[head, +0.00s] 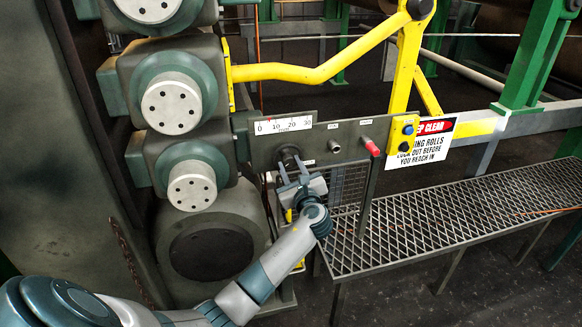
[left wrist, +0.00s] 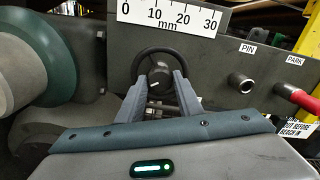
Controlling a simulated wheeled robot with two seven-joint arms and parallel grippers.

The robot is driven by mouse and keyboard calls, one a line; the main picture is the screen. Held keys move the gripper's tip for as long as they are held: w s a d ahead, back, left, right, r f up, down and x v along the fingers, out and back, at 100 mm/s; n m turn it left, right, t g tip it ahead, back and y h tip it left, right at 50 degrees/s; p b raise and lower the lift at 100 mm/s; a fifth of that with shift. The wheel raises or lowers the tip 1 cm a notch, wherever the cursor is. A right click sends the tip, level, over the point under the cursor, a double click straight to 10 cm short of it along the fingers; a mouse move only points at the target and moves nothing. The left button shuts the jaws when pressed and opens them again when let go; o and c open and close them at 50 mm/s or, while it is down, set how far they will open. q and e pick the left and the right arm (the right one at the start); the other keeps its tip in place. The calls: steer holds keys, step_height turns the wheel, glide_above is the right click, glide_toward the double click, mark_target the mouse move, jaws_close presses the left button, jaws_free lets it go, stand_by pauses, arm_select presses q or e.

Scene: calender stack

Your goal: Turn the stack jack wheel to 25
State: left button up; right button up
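The stack jack wheel (left wrist: 138,61) is a dark round handwheel with a grey hub, on the grey panel under the scale; it shows small in the head view (head: 289,154). The white mm scale (head: 283,123) reads 0 to 30, with a small red mark between 0 and 10. In the left wrist view the scale (left wrist: 170,16) is cut off at the top. My left gripper (head: 292,166) is open, its fingers apart at the wheel's lower part; its fingers also show in the left wrist view (left wrist: 161,84). Whether they touch the rim is unclear. My right gripper is out of view.
Right of the wheel are a pin knob (left wrist: 241,83) and a red-tipped lever (head: 370,150) by the PARK label. Large rolls (head: 172,104) stand at left. A metal grating (head: 450,205) extends right. A yellow button box (head: 403,132) and warning sign are beyond the lever.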

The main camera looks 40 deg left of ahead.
arm_select(q)
steer(key=o, duration=0.3)
steer(key=shift+s+d, duration=0.1)
steer(key=shift+d, duration=0.1)
steer(key=b+v, duration=0.3)
steer(key=v, duration=1.4)
steer(key=shift+b, duration=0.4)
steer(key=shift+s, duration=0.1)
